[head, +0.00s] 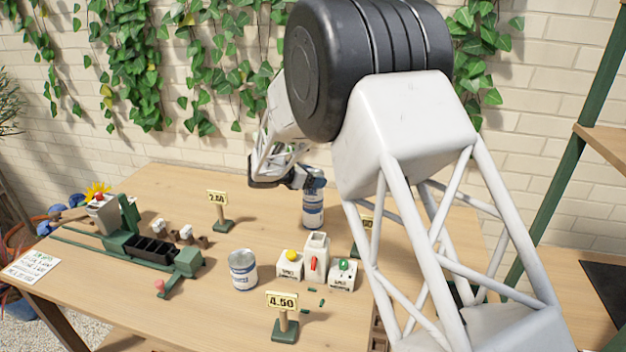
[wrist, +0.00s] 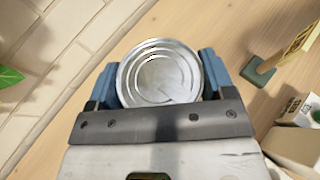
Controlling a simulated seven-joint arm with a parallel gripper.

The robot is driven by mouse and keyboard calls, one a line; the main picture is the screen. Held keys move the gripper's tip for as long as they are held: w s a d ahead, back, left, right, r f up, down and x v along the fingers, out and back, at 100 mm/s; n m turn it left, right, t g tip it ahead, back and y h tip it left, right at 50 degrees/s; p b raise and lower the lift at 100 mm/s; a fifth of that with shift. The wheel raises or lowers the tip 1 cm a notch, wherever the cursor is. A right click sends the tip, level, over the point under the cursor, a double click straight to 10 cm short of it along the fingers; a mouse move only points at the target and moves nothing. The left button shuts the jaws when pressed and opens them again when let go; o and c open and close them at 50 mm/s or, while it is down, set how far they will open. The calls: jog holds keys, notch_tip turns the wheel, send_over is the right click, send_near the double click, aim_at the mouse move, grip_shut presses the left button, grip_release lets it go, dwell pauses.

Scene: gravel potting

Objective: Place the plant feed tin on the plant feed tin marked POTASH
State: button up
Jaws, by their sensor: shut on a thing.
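My gripper (head: 314,182) is shut on a plant feed tin, a silver can with a blue and white label, at the far side of the table. The held tin's round metal lid (wrist: 160,74) fills the space between the blue fingers in the wrist view. In the head view a second, similar tin (head: 313,215) shows directly below the held one, upright on the table. The two look in line, one above the other; I cannot tell whether they touch. Another tin (head: 243,270) stands alone nearer the front. No POTASH marking is readable on any tin.
Price signs stand at the back (head: 218,207) and front (head: 283,312). Small white boxes with a yellow knob (head: 290,262) and a green knob (head: 343,274) flank a taller white one (head: 315,255). A green rack (head: 150,250) is at left. A brick wall stands behind.

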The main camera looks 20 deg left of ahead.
jog(key=shift+f, duration=0.35)
jog(key=shift+f, duration=0.2)
jog(key=o, duration=1.1)
jog(key=shift+r, duration=0.1)
jog(key=shift+a+r, duration=0.1)
jog(key=v, duration=1.1)
jog(key=shift+s+a+r, duration=0.2)
jog(key=shift+s, duration=0.1)
